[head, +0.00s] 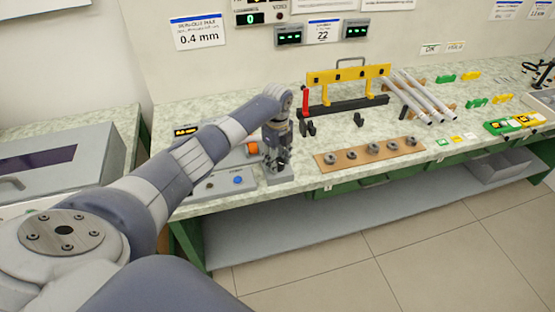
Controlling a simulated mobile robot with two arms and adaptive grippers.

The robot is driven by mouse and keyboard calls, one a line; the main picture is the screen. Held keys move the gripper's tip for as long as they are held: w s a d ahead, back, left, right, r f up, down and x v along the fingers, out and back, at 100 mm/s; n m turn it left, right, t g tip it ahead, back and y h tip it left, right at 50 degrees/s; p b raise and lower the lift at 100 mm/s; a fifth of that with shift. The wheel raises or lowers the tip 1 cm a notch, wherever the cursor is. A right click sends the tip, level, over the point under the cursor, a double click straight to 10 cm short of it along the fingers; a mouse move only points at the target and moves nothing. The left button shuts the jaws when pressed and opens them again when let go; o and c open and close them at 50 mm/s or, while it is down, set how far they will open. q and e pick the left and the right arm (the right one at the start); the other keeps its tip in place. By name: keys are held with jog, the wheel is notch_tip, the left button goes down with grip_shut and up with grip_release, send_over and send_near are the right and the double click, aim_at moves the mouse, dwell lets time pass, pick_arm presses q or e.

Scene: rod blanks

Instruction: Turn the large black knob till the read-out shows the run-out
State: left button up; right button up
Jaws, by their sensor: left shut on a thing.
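My left arm reaches in from the lower left over the bench. My left gripper (277,162) points down at the right end of a grey bench device (218,188) and is shut on what appears to be its large black knob. The knob is mostly hidden by the dark fingers, so its angle cannot be told. A small read-out (186,131) with amber characters stands behind my forearm, partly covered; its text is too small to read. An orange part (252,149) and a blue button (238,180) show on the device. My right gripper is not in view.
Right of the gripper a wooden strip (330,167) holds several dark rings. Behind it stands a yellow and black rack (348,76) with a red handle. Silver rods (420,98) lie farther right. A grey case (62,165) is at the left. Wall signs include "0.4 mm" (198,31).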

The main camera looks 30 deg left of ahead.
pick_arm(q)
jog(key=o, duration=1.1)
jog(key=shift+c, duration=0.2)
notch_tip(320, 180, up, 12)
